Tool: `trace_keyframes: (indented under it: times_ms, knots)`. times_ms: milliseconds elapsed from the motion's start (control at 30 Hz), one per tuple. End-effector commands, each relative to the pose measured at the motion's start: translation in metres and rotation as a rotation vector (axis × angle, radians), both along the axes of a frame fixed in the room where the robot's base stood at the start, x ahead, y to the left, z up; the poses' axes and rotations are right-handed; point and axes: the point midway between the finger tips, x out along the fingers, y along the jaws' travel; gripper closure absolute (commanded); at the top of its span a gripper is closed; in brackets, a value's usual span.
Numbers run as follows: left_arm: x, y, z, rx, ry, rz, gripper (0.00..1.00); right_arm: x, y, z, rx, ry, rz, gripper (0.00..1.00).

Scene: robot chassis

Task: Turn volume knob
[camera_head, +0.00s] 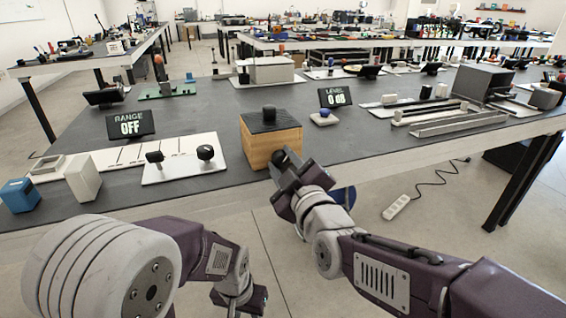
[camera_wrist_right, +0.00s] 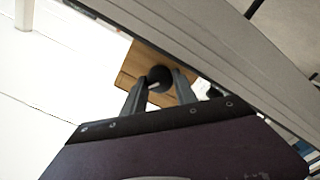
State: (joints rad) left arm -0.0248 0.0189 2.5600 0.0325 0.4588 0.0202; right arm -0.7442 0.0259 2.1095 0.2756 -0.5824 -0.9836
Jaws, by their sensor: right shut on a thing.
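A wooden box (camera_head: 274,136) with a dark top and a black knob on the top stands at the table's front edge. My right gripper (camera_head: 284,160) is at the front face of this box. In the right wrist view, a dark round knob (camera_wrist_right: 159,79) with a small white mark sits on the wooden face, and my right gripper (camera_wrist_right: 159,88) is shut on it with one finger on each side. A display (camera_head: 334,97) behind the box reads LEVEL 0 dB. My left arm is low at the front; its gripper fingers cannot be made out.
A second display (camera_head: 131,125) reads RANGE OFF. A white plate (camera_head: 180,170) with two black knobs, a white block (camera_head: 83,178) and a blue box (camera_head: 19,195) stand to the left. Metal rails (camera_head: 460,124) lie to the right. A power strip (camera_head: 396,207) is on the floor.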

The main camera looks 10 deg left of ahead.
Motion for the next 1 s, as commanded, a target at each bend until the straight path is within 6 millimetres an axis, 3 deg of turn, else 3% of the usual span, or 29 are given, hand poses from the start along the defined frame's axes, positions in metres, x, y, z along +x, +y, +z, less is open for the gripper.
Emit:
trace_keyframes:
  times_ms: [367, 1000]
  knots:
    - [0.000, 0.000, -0.005, 0.000, 0.000, 0.000, 0.64, 0.000, 0.000, -0.001, 0.131, 0.088, 0.000, 1.00]
    - [0.000, 0.000, -0.027, 0.000, 0.000, 0.000, 0.64, 0.001, -0.001, -0.002, 0.627, 0.424, 0.001, 1.00]
